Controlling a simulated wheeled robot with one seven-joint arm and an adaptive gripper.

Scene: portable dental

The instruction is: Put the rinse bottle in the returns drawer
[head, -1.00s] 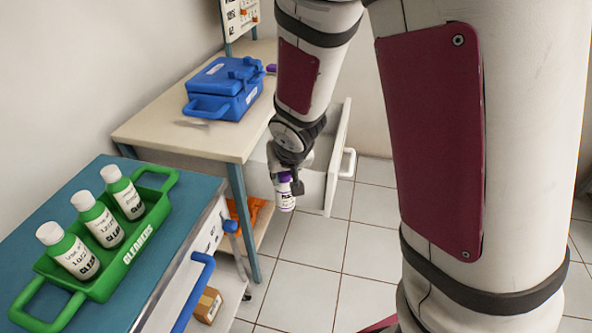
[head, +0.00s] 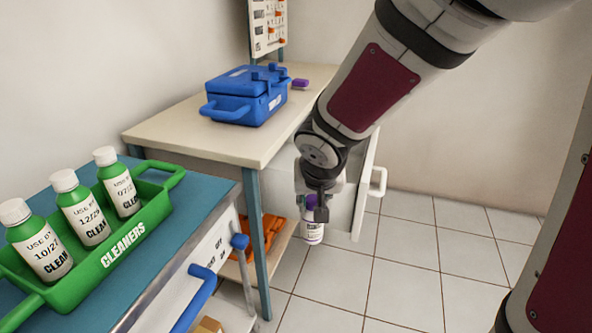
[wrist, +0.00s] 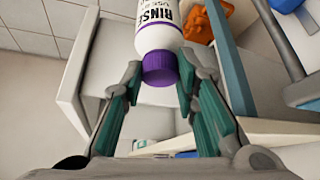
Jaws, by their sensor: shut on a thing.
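The rinse bottle (head: 312,231) is white with a purple cap and hangs from my gripper (head: 318,196), cap up, in front of the table. The wrist view shows the purple cap (wrist: 160,68) between the fingers of my gripper (wrist: 158,82), with the label "RINSE" readable. My gripper is shut on the bottle at its cap end. The open drawer (head: 360,200) sticks out from the table, just behind and right of the bottle. In the wrist view the pale drawer (wrist: 70,85) shows to the left of the bottle. Whether this drawer carries a returns label cannot be seen.
A blue case (head: 245,97) and a small purple item (head: 300,83) are on the table (head: 190,140). A green tray (head: 150,232) with three cleaner bottles stands on the teal-topped cart (head: 205,190). Orange things (head: 272,230) lie on the lower shelf. The tiled floor at right is clear.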

